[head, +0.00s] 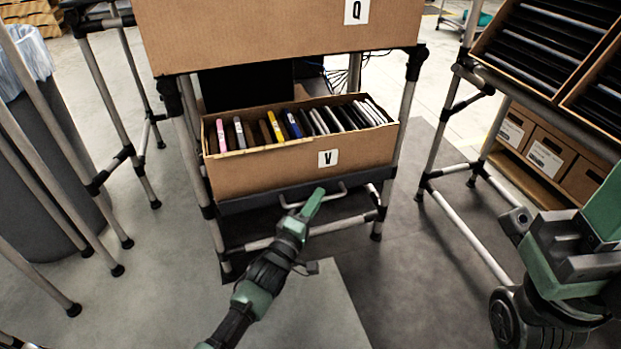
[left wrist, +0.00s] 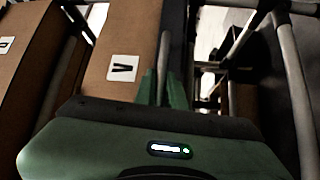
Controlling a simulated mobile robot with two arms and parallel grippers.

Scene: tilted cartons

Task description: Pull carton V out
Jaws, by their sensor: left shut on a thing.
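Carton V (head: 290,172) is a brown open-topped box with a white V label, on the lower shelf of a pipe rack in the head view. It also shows in the left wrist view (left wrist: 125,40). Several upright thin items, some pink, yellow and blue, fill it. It rests on a dark tray (head: 245,203) with a metal handle (head: 343,190) at its front. My left gripper (head: 314,203) is shut on the handle, below the V label; the bar shows between its green fingers in the left wrist view. My right gripper (head: 598,232) is partly in view at the right edge, its fingertips not clear.
Carton Q (head: 270,35) sits on the shelf above carton V. Pipe rack legs stand on both sides. A grey bin (head: 50,150) is at the left. Another rack with dark items and cartons (head: 545,155) is at the right. The floor before the rack is clear.

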